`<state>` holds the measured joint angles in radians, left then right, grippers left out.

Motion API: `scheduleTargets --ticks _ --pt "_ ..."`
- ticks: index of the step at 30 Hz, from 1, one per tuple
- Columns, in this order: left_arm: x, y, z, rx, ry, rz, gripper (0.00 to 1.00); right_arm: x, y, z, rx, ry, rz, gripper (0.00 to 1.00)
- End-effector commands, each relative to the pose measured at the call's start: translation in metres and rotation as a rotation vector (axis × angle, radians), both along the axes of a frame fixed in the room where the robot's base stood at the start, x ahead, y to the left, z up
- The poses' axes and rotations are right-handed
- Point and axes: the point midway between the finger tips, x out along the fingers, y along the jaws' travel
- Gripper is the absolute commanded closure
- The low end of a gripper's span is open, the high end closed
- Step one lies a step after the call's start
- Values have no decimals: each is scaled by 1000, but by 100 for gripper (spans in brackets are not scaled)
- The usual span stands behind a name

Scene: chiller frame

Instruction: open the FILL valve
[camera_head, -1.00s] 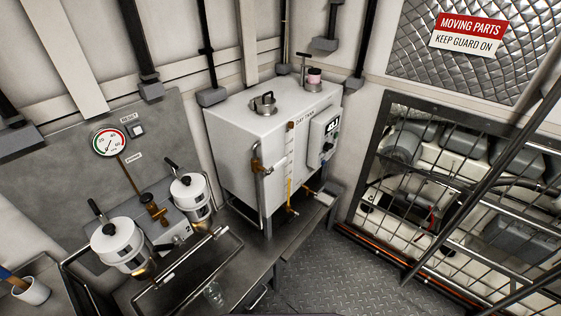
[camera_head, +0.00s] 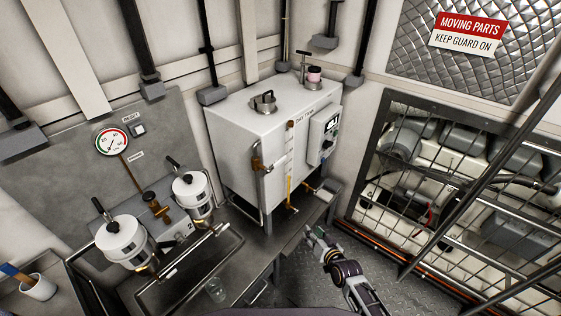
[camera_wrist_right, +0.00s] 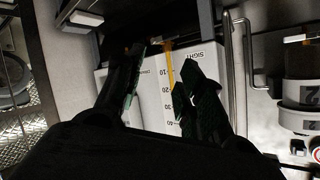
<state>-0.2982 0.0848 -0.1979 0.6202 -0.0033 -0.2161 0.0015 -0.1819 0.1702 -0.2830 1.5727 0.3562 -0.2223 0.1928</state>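The white day tank (camera_head: 235,130) stands on the bench in the head view. A brass valve (camera_head: 258,165) sits on a pipe at its left front edge, and smaller brass fittings (camera_head: 292,209) sit low at the front; I cannot read which is marked FILL. My right gripper (camera_head: 319,238) is in front of and below the tank, apart from it. In the right wrist view the two dark fingers (camera_wrist_right: 158,75) are spread with nothing between them. The tank's sight scale (camera_wrist_right: 153,92) shows upside down beyond them. My left gripper is not in view.
A clear jar (camera_head: 215,290) is on the bench. A barred guard (camera_head: 440,215) covers machinery at right. The floor (camera_head: 390,265) between is open.

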Motion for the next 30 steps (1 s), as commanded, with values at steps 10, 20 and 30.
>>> scheduleTargets --ticks 10,20,30 --pt "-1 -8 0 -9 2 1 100 21 41 148 379 -113 -29 62" --pt "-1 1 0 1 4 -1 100 16 60 250 767 -108 -39 62" --pt "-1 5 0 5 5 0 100 14 64 261 1055 26 -92 62"
